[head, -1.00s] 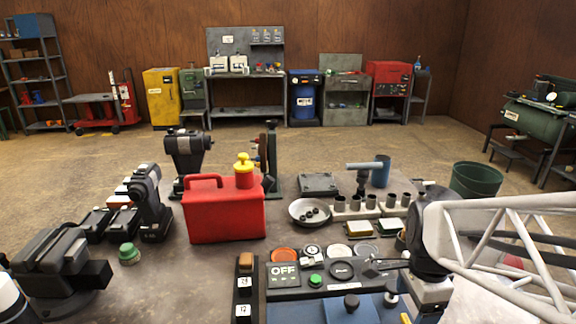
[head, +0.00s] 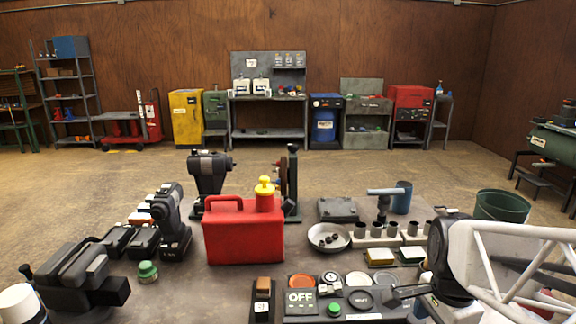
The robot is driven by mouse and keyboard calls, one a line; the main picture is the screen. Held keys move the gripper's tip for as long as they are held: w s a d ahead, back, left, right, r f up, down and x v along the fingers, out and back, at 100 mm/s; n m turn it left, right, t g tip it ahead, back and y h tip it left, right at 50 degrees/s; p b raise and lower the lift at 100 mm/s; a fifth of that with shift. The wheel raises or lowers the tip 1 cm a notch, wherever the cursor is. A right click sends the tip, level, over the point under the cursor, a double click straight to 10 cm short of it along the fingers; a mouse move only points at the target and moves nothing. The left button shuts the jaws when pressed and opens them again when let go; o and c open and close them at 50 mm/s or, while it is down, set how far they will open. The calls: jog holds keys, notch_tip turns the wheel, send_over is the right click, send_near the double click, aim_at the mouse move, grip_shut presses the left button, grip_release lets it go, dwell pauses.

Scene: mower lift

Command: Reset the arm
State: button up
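I cannot make out the two fingers of my gripper in the head view, so I cannot tell whether it is open or shut. A white tubular frame (head: 515,262) with a rounded dark part at its left end reaches in from the right edge over the bench. I cannot tell whether it is part of my arm. The dark end is beside a control panel (head: 299,297) that reads OFF and has a green button (head: 334,309).
Floor is open beyond, before shelves and cabinets at the wall.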

jog(key=s+a+r+n+t, duration=0.1)
jog(key=a+n, duration=0.3)
jog(key=n, duration=0.4)
jog(key=s+a+r+n+t, duration=0.1)
jog(key=a+r+n, duration=0.3)
jog(key=n, duration=0.4)
jog(key=shift+s+a, duration=0.2)
jog(key=shift+s, duration=0.6)
jog(key=shift+c, duration=0.4)
